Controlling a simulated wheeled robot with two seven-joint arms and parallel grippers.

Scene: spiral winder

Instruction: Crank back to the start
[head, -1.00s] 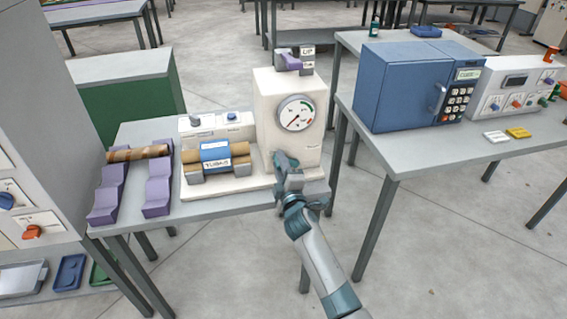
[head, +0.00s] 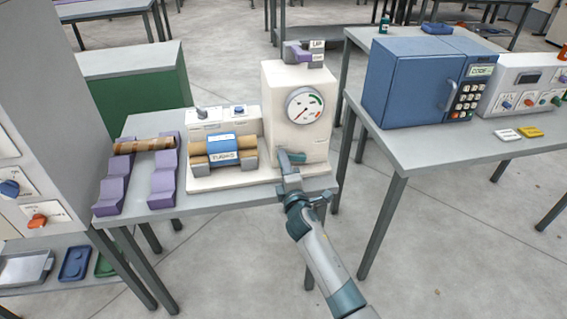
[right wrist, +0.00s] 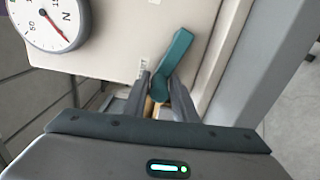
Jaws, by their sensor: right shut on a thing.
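The winder's cream box (head: 285,115) stands at the right end of the small table. On its front are a round dial (head: 305,105) and, below it, a teal crank arm (head: 299,157). The crank arm also shows in the right wrist view (right wrist: 174,58), slanting up and right from my fingers. My right gripper (head: 287,165) is shut on the crank's yellowish handle (right wrist: 149,107), which is mostly hidden between the fingers. A brown tube (head: 245,155) lies across the winder's grey supports under a blue band labelled "TUBKS". My left gripper is not in view.
Purple cradles (head: 163,180) at the left hold another striped brown tube (head: 146,146). A purple lever (head: 298,54) sits on the box beside an "UP" label. A blue oven-like cabinet (head: 412,85) stands on the right-hand table, with a floor gap between the tables.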

